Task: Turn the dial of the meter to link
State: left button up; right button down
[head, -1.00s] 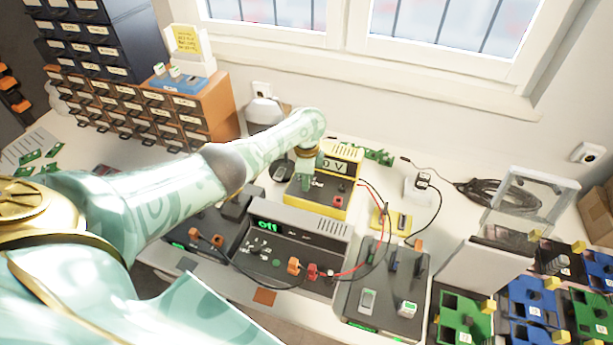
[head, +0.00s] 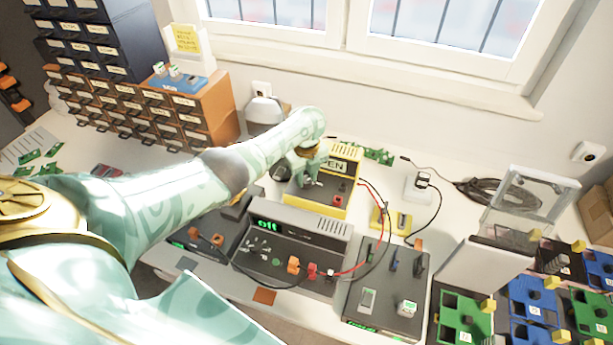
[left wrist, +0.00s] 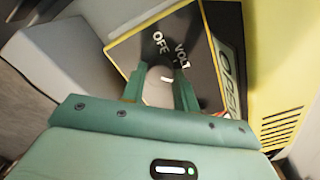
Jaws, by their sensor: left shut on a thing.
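The yellow meter (head: 343,200) with a black face stands on the table behind the grey supply unit. It also shows in the left wrist view (left wrist: 270,60). My left gripper (head: 306,180) is over its face. In the left wrist view, the gripper (left wrist: 160,92) is shut on the grey dial (left wrist: 158,76), one finger on each side. "OFF" and "VOLT" are printed beyond the dial; any other labels are hidden. My right gripper is not in view.
The grey supply unit (head: 318,226) with a green "off" readout stands in front of the meter. Red and black cables run right to a grey switch board (head: 385,300). Drawers (head: 205,125) stand at the left, and green and blue trays (head: 460,318) at the right.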

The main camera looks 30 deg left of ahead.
aim_at(307, 179)
pick_arm(q)
jog(key=shift+m, duration=1.1)
jog(key=o, duration=1)
jog(key=shift+c, duration=0.2)
notch_tip(307, 179, up, 16)
jog(key=p, duration=0.8)
jog(key=shift+r, duration=0.15)
